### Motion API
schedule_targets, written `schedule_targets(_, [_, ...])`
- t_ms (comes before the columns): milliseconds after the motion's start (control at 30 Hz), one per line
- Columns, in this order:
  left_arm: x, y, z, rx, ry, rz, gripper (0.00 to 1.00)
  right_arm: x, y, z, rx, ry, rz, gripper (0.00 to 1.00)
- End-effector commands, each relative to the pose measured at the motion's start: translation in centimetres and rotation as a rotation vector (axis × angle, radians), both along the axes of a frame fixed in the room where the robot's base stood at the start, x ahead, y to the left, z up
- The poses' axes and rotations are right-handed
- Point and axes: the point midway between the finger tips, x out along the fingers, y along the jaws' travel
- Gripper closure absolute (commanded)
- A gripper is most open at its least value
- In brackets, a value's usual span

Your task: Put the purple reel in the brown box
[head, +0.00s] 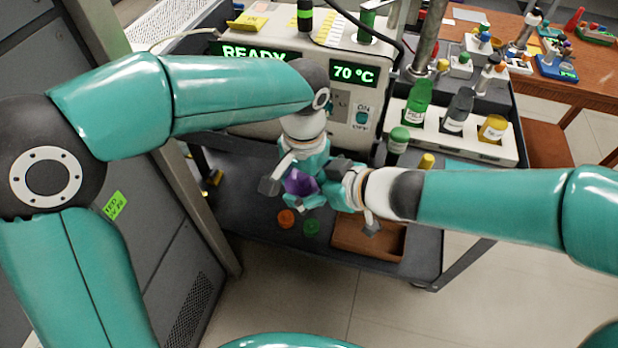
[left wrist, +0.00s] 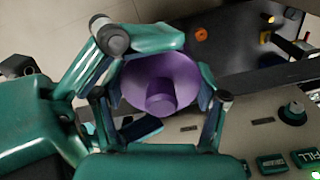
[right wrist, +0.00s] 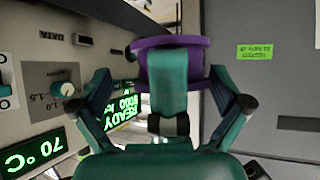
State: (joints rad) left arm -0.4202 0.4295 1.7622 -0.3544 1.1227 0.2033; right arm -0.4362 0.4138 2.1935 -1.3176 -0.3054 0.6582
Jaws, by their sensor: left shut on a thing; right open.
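The purple reel (head: 300,183) is held off the shelf in front of the machine. My left gripper (head: 303,178) is shut on it, with its fingers around the reel in the left wrist view (left wrist: 160,85). My right gripper (head: 340,185) is open just to the right of the reel. In the right wrist view the reel (right wrist: 150,45) shows beyond the open fingers, partly covered by a teal finger; I cannot tell if they touch. The brown box (head: 365,251) stands on the lower shelf, below my right gripper, which hides part of it.
An orange disc (head: 287,218) and a green disc (head: 311,227) lie on the dark shelf (head: 255,215) left of the box. The machine with lit displays (head: 354,72) stands behind. A rack of bottles (head: 490,150) is at the right.

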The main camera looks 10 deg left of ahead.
Motion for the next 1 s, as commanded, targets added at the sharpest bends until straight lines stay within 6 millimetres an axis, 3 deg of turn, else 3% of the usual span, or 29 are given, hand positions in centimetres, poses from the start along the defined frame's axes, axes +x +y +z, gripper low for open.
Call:
schedule_targets(67, [0.01, 0.0, 0.03, 0.0, -0.001, 0.0, 0.74, 0.0, 0.0, 0.03, 0.0, 0.0, 0.0, 0.02])
schedule_targets(433, [-0.22, 0.03, -0.02, 0.002, 0.008, 0.0, 0.74, 0.2, -0.14, 0.05, 0.0, -0.001, -0.007, 0.63])
schedule_targets(567, [-0.3, 0.01, -0.05, 0.002, 0.01, 0.001, 0.74, 0.33, -0.23, 0.06, -0.001, 0.0, -0.01, 0.66])
schedule_targets(600, [-0.32, 0.01, -0.05, 0.002, 0.01, 0.001, 0.24, 0.38, -0.25, 0.12, 0.0, -0.002, -0.011, 0.66])
schedule_targets(767, [-0.19, -0.01, -0.02, 0.001, 0.006, 0.0, 0.0, 0.24, -0.17, 0.1, 0.0, -0.002, -0.007, 0.66])
schedule_targets(1000, [-0.05, -0.04, 0.04, -0.001, 0.001, 0.001, 0.0, 0.07, -0.05, 0.07, 0.001, -0.001, -0.002, 0.66])
